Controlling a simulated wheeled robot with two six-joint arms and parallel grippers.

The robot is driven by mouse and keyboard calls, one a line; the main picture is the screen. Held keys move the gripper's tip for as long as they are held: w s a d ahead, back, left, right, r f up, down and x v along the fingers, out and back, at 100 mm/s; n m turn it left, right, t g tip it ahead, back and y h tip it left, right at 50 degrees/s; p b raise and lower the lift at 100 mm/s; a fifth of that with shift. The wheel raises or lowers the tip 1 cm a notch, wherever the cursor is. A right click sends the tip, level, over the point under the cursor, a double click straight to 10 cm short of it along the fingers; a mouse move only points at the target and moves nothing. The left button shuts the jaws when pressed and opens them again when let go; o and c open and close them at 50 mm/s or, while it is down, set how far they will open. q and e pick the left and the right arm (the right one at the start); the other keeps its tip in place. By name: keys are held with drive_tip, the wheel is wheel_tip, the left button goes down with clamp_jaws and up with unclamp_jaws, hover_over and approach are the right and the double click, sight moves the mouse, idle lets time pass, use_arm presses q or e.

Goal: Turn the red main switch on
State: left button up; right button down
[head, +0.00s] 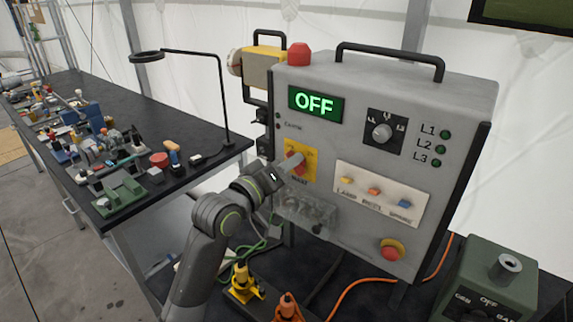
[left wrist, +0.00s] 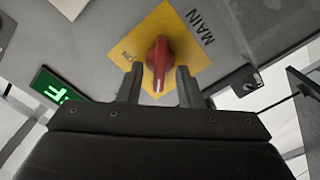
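The red main switch (left wrist: 158,62) is a rotary knob on a yellow plate marked MAIN (left wrist: 185,30), on the front of a grey control box (head: 440,115). In the head view the knob (head: 295,160) is partly covered by my left gripper (head: 293,163). In the left wrist view my left gripper (left wrist: 160,85) has its two fingers apart, one on each side of the knob, with gaps visible. The green display (head: 315,104) on the box reads OFF. My right gripper is not in view.
The box also carries a selector dial (head: 382,132), small coloured switches (head: 374,191) and a red emergency button (head: 391,250). A clear cover (head: 305,212) sits below the main switch. A cluttered bench (head: 225,150) with a lamp stands left. A green box (head: 490,280) stands at lower right.

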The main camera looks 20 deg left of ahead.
use_arm(q)
clamp_jaws()
drive_tip(key=shift+m, duration=0.4)
drive_tip(key=m+b, duration=0.1)
drive_tip(key=m, duration=0.4)
drive_tip(key=m+b, duration=0.2)
drive_tip(key=m, duration=0.4)
drive_tip(key=d+m+b, duration=0.1)
drive_tip(key=m, duration=0.4)
drive_tip(key=shift+s+m+b, duration=0.2)
drive_tip(key=shift+m+b, duration=0.2)
drive_tip(key=shift+m, duration=0.3)
